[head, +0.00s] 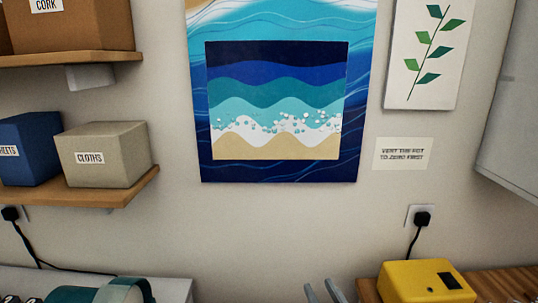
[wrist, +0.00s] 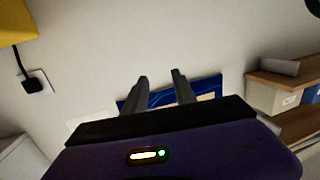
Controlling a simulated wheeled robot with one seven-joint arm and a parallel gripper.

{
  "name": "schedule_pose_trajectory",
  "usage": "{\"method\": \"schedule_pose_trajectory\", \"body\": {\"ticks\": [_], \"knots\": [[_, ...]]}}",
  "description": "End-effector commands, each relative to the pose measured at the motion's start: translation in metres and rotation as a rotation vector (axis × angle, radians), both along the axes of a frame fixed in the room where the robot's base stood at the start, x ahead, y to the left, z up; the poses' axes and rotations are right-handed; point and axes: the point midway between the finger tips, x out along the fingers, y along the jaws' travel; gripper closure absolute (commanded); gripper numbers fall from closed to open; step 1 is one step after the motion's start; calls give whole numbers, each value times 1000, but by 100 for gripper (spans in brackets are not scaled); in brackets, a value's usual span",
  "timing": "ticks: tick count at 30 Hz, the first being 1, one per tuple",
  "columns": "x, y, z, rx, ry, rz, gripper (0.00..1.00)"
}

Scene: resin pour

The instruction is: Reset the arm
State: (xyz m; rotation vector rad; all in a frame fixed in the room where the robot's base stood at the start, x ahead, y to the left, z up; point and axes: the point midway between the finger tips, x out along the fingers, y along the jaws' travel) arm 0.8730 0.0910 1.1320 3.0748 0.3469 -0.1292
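My gripper (head: 323,291) shows only by its two grey fingertips at the bottom edge of the head view, left of the yellow box. In the wrist view my gripper (wrist: 160,78) has its two fingers apart with nothing between them. It is open and empty, and it points toward the wall. The rest of my arm is out of the head view.
A yellow box (head: 425,284) stands on the wooden top at lower right. A teal and grey item (head: 115,291) lies at lower left. Shelves with boxes (head: 103,155) are at left. A wave picture (head: 277,100) hangs on the wall.

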Motion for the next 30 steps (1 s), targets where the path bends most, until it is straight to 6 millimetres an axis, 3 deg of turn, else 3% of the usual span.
{"method": "schedule_pose_trajectory", "body": {"ticks": [6, 13, 24, 30], "knots": [[-73, -27, -20, 173, -77, -154, 67], [-160, -56, -39, 245, -119, -274, 67], [-298, -86, -61, 165, -74, -329, 67], [-360, -94, -84, 63, 53, -291, 67]]}}
